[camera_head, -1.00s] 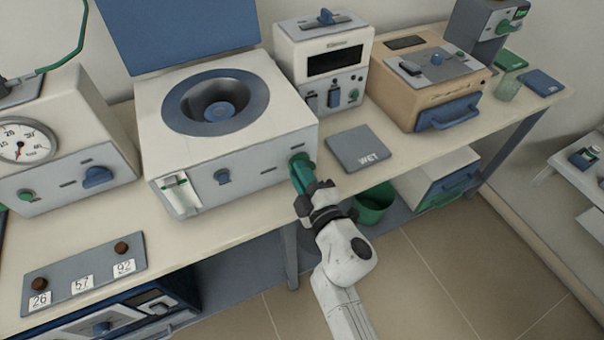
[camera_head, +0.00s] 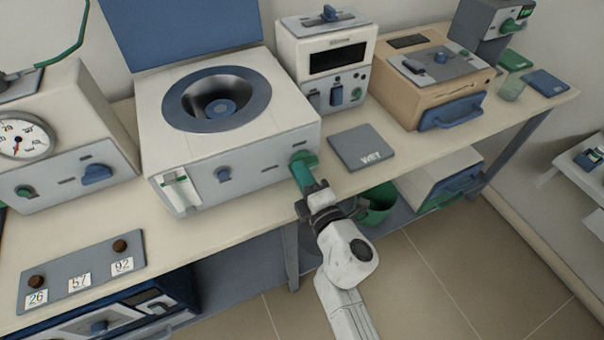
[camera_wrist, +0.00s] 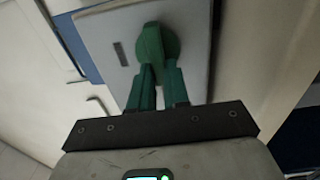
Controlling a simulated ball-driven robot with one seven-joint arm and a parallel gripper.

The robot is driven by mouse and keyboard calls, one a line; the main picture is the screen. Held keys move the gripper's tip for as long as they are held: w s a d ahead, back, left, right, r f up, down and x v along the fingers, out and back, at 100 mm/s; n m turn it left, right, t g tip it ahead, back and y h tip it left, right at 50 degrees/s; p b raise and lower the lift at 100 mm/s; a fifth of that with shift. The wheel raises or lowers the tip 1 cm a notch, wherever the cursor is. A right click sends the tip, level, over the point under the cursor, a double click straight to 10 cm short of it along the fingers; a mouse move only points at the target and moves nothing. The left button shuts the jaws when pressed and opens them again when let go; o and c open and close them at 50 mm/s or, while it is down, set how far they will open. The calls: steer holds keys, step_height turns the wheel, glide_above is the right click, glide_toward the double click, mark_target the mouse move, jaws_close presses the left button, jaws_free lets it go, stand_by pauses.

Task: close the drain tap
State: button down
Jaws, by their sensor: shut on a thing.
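The drain tap is a green knob (camera_head: 306,157) at the right end of the front panel of the white machine with a round bowl (camera_head: 150,128). The wrist view shows its round green base and raised handle (camera_wrist: 151,42) on a grey panel with a short dark mark to its left. My gripper (camera_head: 304,176) reaches it from the front. In the wrist view, my gripper's green fingers (camera_wrist: 158,70) are shut on the tap's handle, which stands nearly upright in that picture. The fingertips partly hide the handle's lower end.
A grey plate marked WET (camera_head: 362,148) lies on the bench right of the machine. A green bin (camera_head: 377,205) stands below, behind my arm. A blue knob (camera_head: 222,173) and a small white gauge (camera_head: 180,192) are on the same panel. Open floor lies front right.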

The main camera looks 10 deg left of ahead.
steer(key=shift+s+f, duration=0.1)
steer(key=shift+f, duration=0.05)
steer(key=c, duration=1.1)
jaws_free()
steer(key=p+v, duration=0.2)
steer(key=v, duration=0.8)
steer(key=shift+s+d, duration=0.25)
steer(key=shift+s, duration=0.05)
